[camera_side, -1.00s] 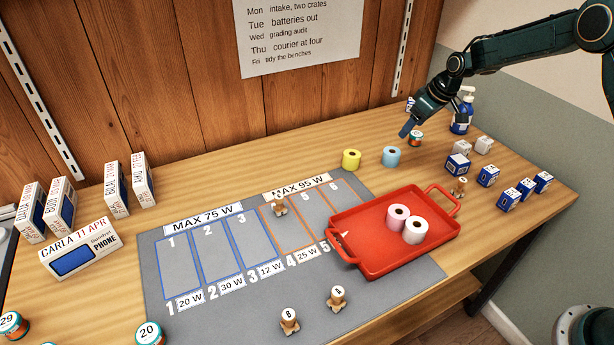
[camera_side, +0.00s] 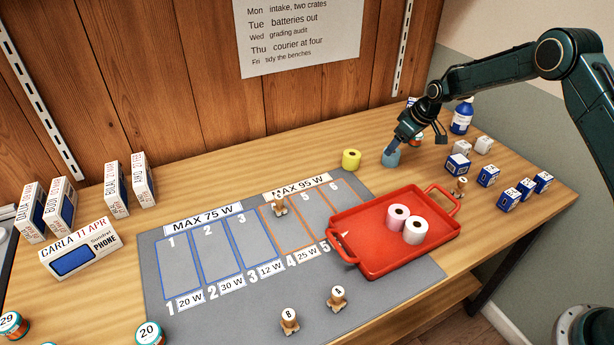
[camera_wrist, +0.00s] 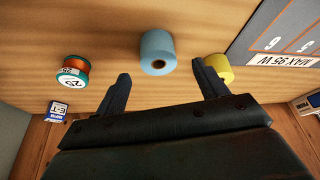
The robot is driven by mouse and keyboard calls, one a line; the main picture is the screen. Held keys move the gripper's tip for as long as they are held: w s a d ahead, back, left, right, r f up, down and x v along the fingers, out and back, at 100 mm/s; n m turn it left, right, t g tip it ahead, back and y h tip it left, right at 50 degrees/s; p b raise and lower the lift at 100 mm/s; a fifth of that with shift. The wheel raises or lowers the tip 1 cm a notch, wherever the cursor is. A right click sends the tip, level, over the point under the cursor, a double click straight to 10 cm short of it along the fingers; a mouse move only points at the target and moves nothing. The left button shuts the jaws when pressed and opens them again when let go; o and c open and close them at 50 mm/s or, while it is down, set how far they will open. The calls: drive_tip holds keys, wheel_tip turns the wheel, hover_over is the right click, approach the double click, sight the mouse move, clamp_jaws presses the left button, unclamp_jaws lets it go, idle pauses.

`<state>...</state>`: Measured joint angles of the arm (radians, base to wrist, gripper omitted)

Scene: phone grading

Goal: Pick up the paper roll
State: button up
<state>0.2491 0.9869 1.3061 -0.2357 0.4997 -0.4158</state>
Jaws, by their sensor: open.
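A light blue paper roll (camera_side: 391,159) stands on the table behind the red tray, partly hidden by my gripper (camera_side: 397,143) in the side view. In the wrist view the blue roll (camera_wrist: 158,50) lies ahead of my open gripper (camera_wrist: 163,80), in line with the gap between the fingertips and not between them. A yellow roll (camera_side: 351,159) stands to its left in the side view; in the wrist view it is partly behind one finger (camera_wrist: 220,68). A pink roll (camera_side: 397,216) and a white roll (camera_side: 415,230) stand in the red tray (camera_side: 376,258).
A spool with a teal-rimmed label (camera_wrist: 73,70) stands near the blue roll in the wrist view. Several blue-and-white boxes (camera_side: 488,176) and a blue bottle (camera_side: 461,117) stand to the right. A grey mat (camera_side: 215,290) with marked slots lies left of the tray.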

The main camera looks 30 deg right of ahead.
sight(391, 157)
drive_tip(key=shift+x, duration=2.6)
drive_tip(key=shift+d, duration=0.1)
drive_tip(key=c, duration=1.1)
